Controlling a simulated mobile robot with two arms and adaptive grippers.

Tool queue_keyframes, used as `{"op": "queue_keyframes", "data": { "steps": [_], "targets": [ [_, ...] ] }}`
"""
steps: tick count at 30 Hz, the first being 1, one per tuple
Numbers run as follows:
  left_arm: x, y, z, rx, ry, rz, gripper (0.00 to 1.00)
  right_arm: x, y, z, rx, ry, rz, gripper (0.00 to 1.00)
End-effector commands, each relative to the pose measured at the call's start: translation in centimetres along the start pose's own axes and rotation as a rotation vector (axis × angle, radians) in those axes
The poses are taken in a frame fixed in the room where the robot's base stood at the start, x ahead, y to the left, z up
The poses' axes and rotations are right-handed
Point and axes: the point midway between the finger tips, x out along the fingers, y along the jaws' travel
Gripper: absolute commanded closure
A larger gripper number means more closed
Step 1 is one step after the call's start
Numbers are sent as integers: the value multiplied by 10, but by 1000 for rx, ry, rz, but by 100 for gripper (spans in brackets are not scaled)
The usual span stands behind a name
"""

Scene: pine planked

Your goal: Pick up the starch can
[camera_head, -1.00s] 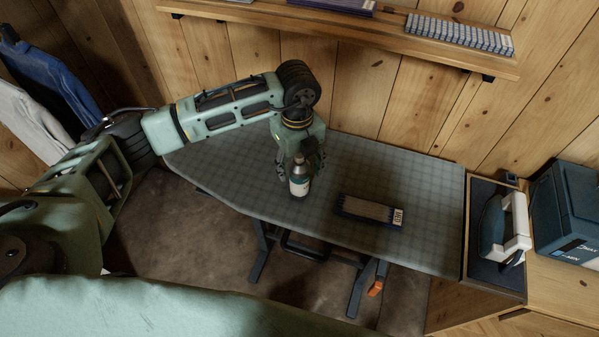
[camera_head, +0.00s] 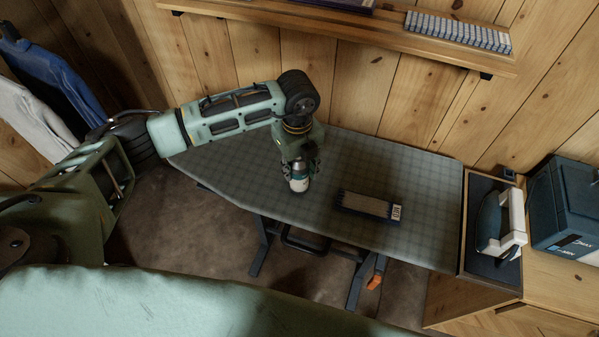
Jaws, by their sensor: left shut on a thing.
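The starch can (camera_head: 299,184) is a small can with a pale lower body, a teal band and a silvery top. It is upright over the left half of the grey checked ironing board (camera_head: 420,212). My left gripper (camera_head: 299,168) comes down from above and is shut on the can's upper part, hiding its top. I cannot tell whether the can's base touches the board. My right gripper is not in view.
A flat box (camera_head: 369,206) lies on the board right of the can. An iron (camera_head: 501,224) rests on a dark pad at the right, beside a dark blue case (camera_head: 566,212). A wooden shelf (camera_head: 350,33) runs along the back wall. Clothes (camera_head: 50,76) hang at left.

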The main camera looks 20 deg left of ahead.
Motion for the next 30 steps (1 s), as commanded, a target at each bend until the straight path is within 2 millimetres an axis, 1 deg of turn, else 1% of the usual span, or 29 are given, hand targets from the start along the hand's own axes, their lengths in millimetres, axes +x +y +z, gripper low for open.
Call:
{"op": "queue_keyframes", "data": {
  "steps": [1, 2, 3, 10, 14, 17, 20, 21, 30],
  "targets": [
    [0, 0, 0, 0, 0, 0, 97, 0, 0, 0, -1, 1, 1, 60],
    [0, 0, 0, 0, 0, 0, 99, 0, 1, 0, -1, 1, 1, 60],
    [-1, 0, 0, 0, 0, -1, 100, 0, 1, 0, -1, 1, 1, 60],
    [-1, 0, 0, 0, -1, -2, 100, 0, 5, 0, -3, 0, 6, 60],
    [-6, -1, 1, 0, -1, -4, 100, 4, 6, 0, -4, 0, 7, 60],
    [-15, -1, 1, 1, -2, -5, 100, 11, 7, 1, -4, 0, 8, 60],
    [-30, -2, 1, 0, -3, -7, 100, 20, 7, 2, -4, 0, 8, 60],
    [-38, -2, 1, 1, -4, -8, 100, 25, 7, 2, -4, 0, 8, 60],
    [-78, -51, -47, 5, -2, -7, 100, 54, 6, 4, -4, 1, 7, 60]
  ]
}}
